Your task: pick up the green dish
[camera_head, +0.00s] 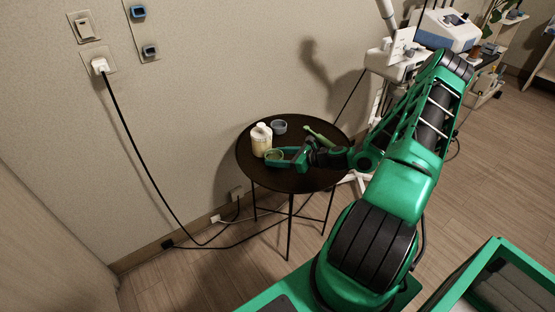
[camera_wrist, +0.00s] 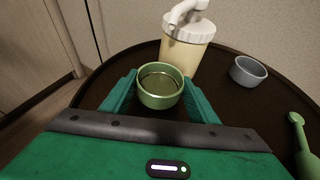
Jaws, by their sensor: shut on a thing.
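The green dish (camera_wrist: 160,98) is a small round bowl, seen in the wrist view between the two green fingers of my gripper (camera_wrist: 159,92). My gripper is shut on it, with one finger against each side. In the head view the dish (camera_head: 274,154) shows at the left end of my gripper (camera_head: 278,156), over the round dark table (camera_head: 245,160). I cannot tell whether its base touches the tabletop.
A cream pump bottle (camera_wrist: 190,45) stands just behind the dish. A grey bowl (camera_wrist: 248,71) is to the right, and a green long-handled tool (camera_wrist: 302,140) lies further right. A wall (camera_head: 200,120) rises behind the table, and a black cord (camera_head: 135,155) hangs at left.

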